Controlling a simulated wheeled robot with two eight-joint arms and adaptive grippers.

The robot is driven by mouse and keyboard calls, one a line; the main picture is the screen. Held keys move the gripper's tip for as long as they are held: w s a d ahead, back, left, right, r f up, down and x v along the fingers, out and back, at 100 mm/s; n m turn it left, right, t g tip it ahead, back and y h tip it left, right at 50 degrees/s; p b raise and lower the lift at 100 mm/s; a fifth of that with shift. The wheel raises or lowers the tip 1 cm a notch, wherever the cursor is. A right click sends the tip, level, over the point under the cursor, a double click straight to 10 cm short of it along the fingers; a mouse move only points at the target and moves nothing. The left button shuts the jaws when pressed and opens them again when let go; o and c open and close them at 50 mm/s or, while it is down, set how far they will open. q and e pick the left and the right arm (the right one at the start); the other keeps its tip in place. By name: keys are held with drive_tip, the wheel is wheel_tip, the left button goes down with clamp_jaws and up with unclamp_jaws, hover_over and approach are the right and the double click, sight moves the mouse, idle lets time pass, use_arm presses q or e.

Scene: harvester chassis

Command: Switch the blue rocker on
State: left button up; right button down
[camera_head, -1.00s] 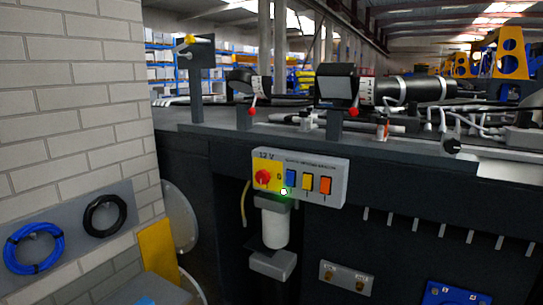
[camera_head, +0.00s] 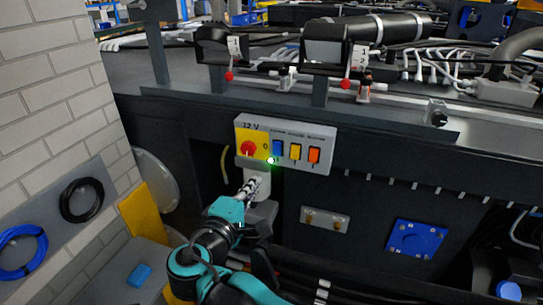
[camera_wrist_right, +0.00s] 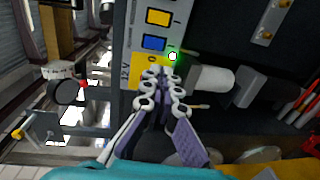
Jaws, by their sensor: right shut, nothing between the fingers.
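The blue rocker (camera_head: 277,148) sits on the grey 12 V switch panel (camera_head: 324,133), between the red knob (camera_head: 249,149) on its yellow plate and the yellow rocker (camera_head: 295,152). The wrist view also shows the blue rocker (camera_wrist_right: 153,43). I cannot tell which way it is tipped. My right gripper (camera_head: 257,180) is shut and empty, just below the panel. In the right wrist view its fingertips (camera_wrist_right: 165,74) are close to the panel's lower edge, apart from the blue rocker. My left gripper is not in view.
An orange rocker (camera_head: 314,155) is at the panel's right. A white spot with a green glow (camera_head: 270,160) shows below the blue rocker. A white cylinder (camera_wrist_right: 212,80) hangs under the panel. A brick wall (camera_head: 45,90) stands at left.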

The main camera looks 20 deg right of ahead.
sight(276, 155)
drive_tip(key=p+x, duration=0.2)
drive_tip(key=x, duration=1.2)
drive_tip(key=shift+f, duration=0.1)
drive_tip(key=shift+w+d+f+b, duration=0.2)
drive_tip(key=shift+w+b, duration=0.05)
drive_tip(key=shift+b, duration=0.2)
drive_tip(key=shift+r, duration=0.1)
